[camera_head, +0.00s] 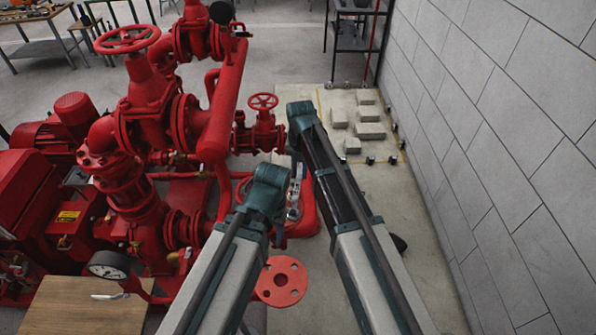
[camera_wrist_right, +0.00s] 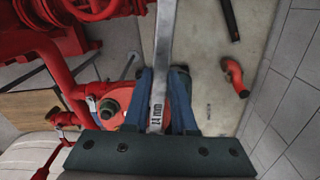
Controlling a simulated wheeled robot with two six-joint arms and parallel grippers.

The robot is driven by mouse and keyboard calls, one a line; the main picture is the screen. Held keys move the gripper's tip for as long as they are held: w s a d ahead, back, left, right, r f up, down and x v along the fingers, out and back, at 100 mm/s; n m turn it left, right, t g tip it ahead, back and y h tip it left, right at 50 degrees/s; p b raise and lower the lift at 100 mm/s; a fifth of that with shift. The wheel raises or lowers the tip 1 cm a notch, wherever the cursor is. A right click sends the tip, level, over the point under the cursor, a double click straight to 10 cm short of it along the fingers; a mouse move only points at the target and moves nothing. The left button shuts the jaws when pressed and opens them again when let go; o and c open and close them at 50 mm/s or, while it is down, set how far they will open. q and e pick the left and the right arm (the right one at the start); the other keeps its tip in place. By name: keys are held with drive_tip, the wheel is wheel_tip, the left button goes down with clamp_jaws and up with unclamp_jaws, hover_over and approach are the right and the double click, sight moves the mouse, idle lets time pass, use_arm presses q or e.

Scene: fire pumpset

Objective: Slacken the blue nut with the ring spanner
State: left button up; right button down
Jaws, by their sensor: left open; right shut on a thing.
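The ring spanner (camera_wrist_right: 164,45) is a flat silver bar marked 24 mm. In the right wrist view it runs from between my right gripper's (camera_wrist_right: 161,76) blue fingers to the top edge; its far end is out of view. My right gripper is shut on it. In the head view a silver piece (camera_head: 296,188) shows between my arms, beside the red pipework; I cannot tell whether it is the spanner. My left gripper (camera_head: 268,180) is lower and nearer, with its fingers hidden, and it holds nothing that I can see. I cannot make out the blue nut.
Red pump pipework (camera_head: 150,140) with valve wheels fills the left. A round red flange (camera_head: 281,281) lies below my arms. A pressure gauge (camera_head: 108,265) stands near a wooden top (camera_head: 95,308). A block wall (camera_head: 500,150) bounds the right; pale blocks (camera_head: 368,130) lie behind.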

drive_tip(key=shift+r+p, duration=2.5)
drive_tip(key=shift+r, duration=0.1)
drive_tip(key=shift+f, duration=0.15)
drive_tip(key=shift+d+f+b, duration=0.1)
drive_tip(key=shift+f+b, duration=1.1)
drive_tip(key=shift+b, duration=0.15)
drive_tip(key=shift+f+b, duration=1.35)
drive_tip(key=shift+a+n, duration=2.1)
drive_tip(key=shift+a, duration=0.5)
drive_tip(key=shift+d+r+m, duration=0.1)
drive_tip(key=shift+d+m, duration=0.2)
